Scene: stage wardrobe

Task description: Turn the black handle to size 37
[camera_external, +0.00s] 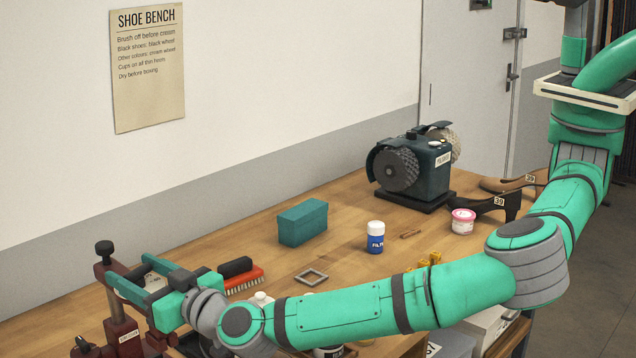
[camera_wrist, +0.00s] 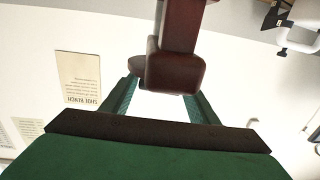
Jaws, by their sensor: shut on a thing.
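The fingers mostly hide that part. In the wrist view, upside down, the stand's red block (camera_wrist: 175,72) lies between and beyond my fingertips (camera_wrist: 160,95). The dial's numbers and the handle's pointing are not readable.
A red brush (camera_external: 245,280), a grey square frame (camera_external: 311,277) and a teal box (camera_external: 302,222) lie right of the gripper. Farther along are a blue-white bottle (camera_external: 376,238) and a polishing machine (camera_external: 411,170). My arm spans the bench front.

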